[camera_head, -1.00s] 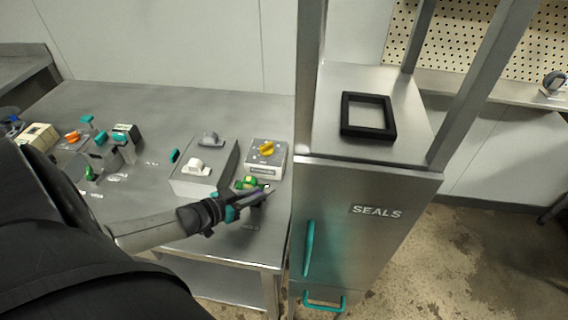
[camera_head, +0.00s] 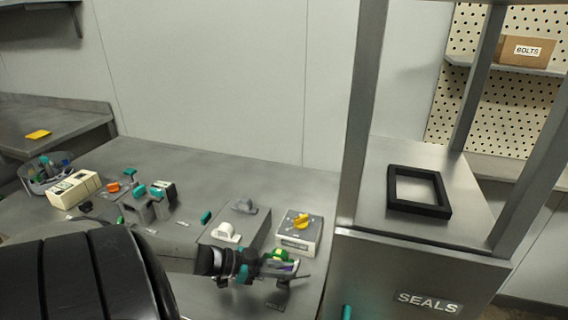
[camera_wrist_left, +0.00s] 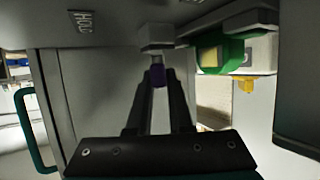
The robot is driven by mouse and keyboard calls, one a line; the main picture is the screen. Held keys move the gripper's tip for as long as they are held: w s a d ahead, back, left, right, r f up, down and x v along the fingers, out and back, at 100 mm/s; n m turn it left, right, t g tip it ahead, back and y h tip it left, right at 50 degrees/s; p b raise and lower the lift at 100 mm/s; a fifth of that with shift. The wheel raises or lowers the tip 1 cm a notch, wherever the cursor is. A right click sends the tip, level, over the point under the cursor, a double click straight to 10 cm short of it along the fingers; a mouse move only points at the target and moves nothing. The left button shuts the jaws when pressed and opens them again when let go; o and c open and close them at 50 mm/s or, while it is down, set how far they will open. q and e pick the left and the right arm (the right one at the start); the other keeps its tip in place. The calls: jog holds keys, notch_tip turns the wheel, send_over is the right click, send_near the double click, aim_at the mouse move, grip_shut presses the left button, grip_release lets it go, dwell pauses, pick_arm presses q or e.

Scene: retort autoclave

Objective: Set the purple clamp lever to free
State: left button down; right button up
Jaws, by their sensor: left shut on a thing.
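The purple clamp lever (camera_wrist_left: 158,76) shows in the left wrist view as a small purple piece between my fingertips, below a pale grey block (camera_wrist_left: 156,36). My left gripper (camera_head: 298,270) is shut on it at the front right of the steel bench. The fingers hide most of the lever, and in the head view only a trace of purple shows. A label (camera_wrist_left: 83,21) on the bench, which seems to read HOLD, lies to one side of the lever. My right gripper is not in view.
A green part (camera_head: 280,255) sits right beside the gripper. Behind it is a box with a yellow knob (camera_head: 301,221), and left of that a grey box with a white knob (camera_head: 227,232). The SEALS cabinet (camera_head: 430,270) with a black square frame (camera_head: 392,205) stands close on the right.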

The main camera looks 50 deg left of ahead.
pick_arm(q)
jog(key=c, duration=0.8)
grip_release()
jog(key=shift+s, duration=0.1)
jog(key=p+v, duration=0.4)
jog(key=v, duration=1.1)
jog(key=shift+a+r, duration=0.1)
jog(key=shift+c, duration=0.2)
